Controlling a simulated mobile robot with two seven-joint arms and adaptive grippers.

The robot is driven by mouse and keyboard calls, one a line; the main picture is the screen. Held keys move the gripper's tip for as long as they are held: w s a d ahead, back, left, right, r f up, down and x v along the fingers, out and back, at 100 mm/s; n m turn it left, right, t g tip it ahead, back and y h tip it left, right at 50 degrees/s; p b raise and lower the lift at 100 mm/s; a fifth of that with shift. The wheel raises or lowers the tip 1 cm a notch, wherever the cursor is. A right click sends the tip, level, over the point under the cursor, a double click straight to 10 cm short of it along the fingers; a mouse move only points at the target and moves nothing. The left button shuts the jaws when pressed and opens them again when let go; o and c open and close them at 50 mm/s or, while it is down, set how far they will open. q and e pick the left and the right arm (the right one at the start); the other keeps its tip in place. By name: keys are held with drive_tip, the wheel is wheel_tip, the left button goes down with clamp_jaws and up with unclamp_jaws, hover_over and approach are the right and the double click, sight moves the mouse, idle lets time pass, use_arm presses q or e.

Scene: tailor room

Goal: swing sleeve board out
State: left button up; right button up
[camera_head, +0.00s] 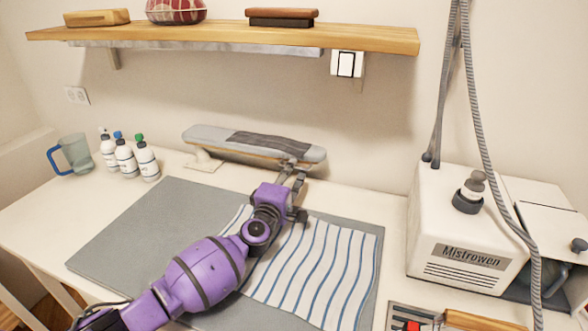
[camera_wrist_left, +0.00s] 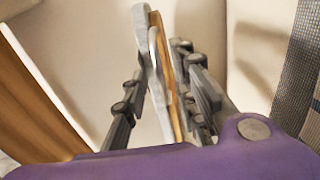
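The sleeve board (camera_head: 215,138) is a long grey padded board with a darker patch. It stands on a pale base (camera_head: 203,161) at the back of the table, under the shelf. My left gripper (camera_head: 292,172) reaches the board's right end in the head view. In the left wrist view, the two fingers (camera_wrist_left: 160,75) are spread on either side of the board's edge (camera_wrist_left: 156,50), with gaps beside it lower down. Contact at the fingertips is unclear. My right gripper does not show.
A grey mat (camera_head: 135,230) with striped cloth (camera_head: 320,270) lies under my left arm. Several bottles (camera_head: 126,158) and a jug (camera_head: 75,153) stand at left. A white Mistrowen machine (camera_head: 465,230) stands at right, with a hanging hose. A wooden shelf (camera_head: 230,36) overhangs the table.

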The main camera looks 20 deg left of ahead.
use_arm(q)
drive_tip(key=shift+w, duration=0.95)
drive_tip(key=shift+w+r, duration=0.1)
drive_tip(key=shift+w, duration=0.1)
drive_tip(key=c, duration=0.6)
drive_tip(key=shift+r, duration=0.1)
clamp_jaws()
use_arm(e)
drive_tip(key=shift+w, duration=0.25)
